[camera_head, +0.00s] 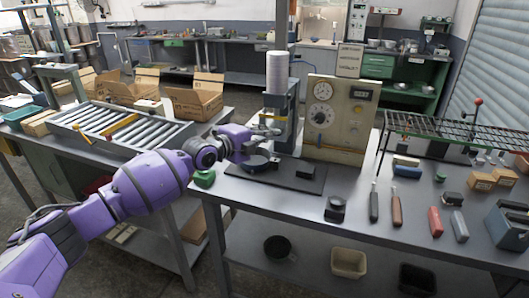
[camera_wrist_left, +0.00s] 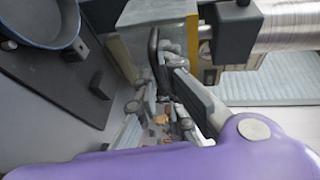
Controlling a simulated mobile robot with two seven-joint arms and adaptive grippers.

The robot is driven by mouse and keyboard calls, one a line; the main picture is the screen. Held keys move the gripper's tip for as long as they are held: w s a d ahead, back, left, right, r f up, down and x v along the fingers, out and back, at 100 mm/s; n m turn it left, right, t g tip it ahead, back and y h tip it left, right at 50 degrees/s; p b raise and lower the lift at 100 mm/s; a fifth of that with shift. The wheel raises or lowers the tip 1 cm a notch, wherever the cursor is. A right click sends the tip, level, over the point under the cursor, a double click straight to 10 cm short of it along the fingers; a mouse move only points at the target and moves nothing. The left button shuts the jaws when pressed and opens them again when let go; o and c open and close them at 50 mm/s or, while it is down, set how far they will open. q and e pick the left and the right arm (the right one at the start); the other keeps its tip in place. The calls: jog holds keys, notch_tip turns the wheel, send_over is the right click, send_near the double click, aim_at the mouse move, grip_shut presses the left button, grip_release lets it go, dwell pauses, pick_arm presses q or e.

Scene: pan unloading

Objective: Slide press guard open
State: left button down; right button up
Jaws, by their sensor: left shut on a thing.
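The press (camera_head: 279,100) stands at the back of the near bench, with a pale cylinder on top. My left gripper (camera_head: 270,133) is at the front of the press. In the left wrist view the fingers (camera_wrist_left: 168,88) are shut around a dark upright bar (camera_wrist_left: 153,46), which looks like the guard handle. The guard panel itself is hard to make out behind the fingers. A dark round pan (camera_head: 257,163) sits below the gripper on a black base plate (camera_head: 300,184); its blue rim shows in the left wrist view (camera_wrist_left: 82,22). My right gripper is out of view.
A control panel (camera_head: 340,120) with dials stands right of the press. A roller conveyor (camera_head: 125,130) and open cardboard boxes (camera_head: 196,97) are to the left. A green object (camera_head: 204,178) lies at the bench's left edge. Several tools and a wire rack (camera_head: 440,127) occupy the right side.

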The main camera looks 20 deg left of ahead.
pick_arm(q)
jog(key=shift+r, duration=0.5)
jog(key=shift+f, duration=0.1)
jog(key=c, duration=1.9)
grip_release()
jog(key=shift+f, duration=0.1)
jog(key=shift+s+a, duration=0.1)
jog(key=shift+s, duration=0.05)
jog(key=v, duration=1.1)
jog(key=shift+s+a, duration=0.15)
jog(key=shift+s, duration=0.2)
